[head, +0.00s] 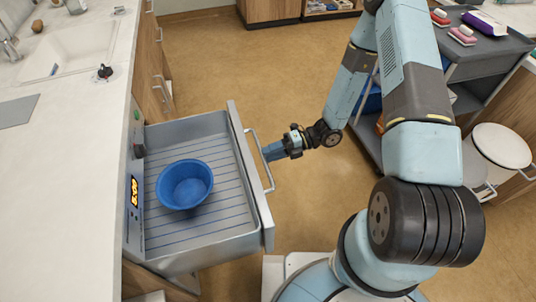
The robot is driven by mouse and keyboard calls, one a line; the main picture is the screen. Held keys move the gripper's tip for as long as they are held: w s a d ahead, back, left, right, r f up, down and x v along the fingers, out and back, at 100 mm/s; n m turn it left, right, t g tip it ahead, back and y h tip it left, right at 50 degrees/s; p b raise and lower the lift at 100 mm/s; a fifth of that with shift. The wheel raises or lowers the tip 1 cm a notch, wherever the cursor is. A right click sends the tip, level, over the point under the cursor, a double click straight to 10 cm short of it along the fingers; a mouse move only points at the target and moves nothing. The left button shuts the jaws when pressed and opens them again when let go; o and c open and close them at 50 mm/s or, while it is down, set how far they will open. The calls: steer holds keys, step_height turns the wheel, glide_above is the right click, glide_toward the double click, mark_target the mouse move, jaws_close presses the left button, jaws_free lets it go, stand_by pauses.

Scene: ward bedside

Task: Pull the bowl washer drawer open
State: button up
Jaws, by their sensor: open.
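The bowl washer drawer (225,232) stands pulled out from under the counter on the left in the head view. It is a grey metal tray with a ribbed floor. A blue bowl (186,184) sits upright inside it. The drawer's bar handle (262,165) runs along the outer side of its front panel. My gripper (272,152) is at the handle, near its middle, pointing left toward the drawer. It is open. The fingertips are small here, and I cannot tell whether they touch the bar.
A white counter (60,190) with a sink (75,50) runs along the left. A grey cart (480,65) with several items and a white lidded bin (497,147) stand at the right. The brown floor (240,70) is clear beyond the drawer.

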steer(key=v, duration=1.1)
steer(key=shift+w+d+r, duration=0.1)
steer(key=shift+w+d, duration=0.1)
steer(key=s+d+r+n+t+h, duration=0.1)
steer(key=d+r+n+h, duration=0.15)
steer(key=r+n, duration=0.5)
steer(key=s+d+r+n+h, duration=0.1)
steer(key=r+n+h, duration=0.35)
steer(key=r, duration=0.55)
steer(key=s+d+r+n+t+h, duration=0.1)
steer(key=d+r+n+h, duration=0.1)
steer(key=r+n, duration=0.55)
steer(key=s+d+r+n+t+h, duration=0.3)
steer(key=s+r+n, duration=0.3)
steer(key=r, duration=0.4)
steer(key=s+d+r+n+t+h, duration=0.3)
steer(key=s+d+r+n+t, duration=0.1)
steer(key=r, duration=0.6)
steer(key=s+n+t, duration=0.1)
steer(key=s+n, duration=0.1)
steer(key=s, duration=0.1)
steer(key=shift+s+d+r+n+t, duration=0.25)
steer(key=shift+s+d+n+t, duration=0.1)
steer(key=shift+s+t, duration=0.05)
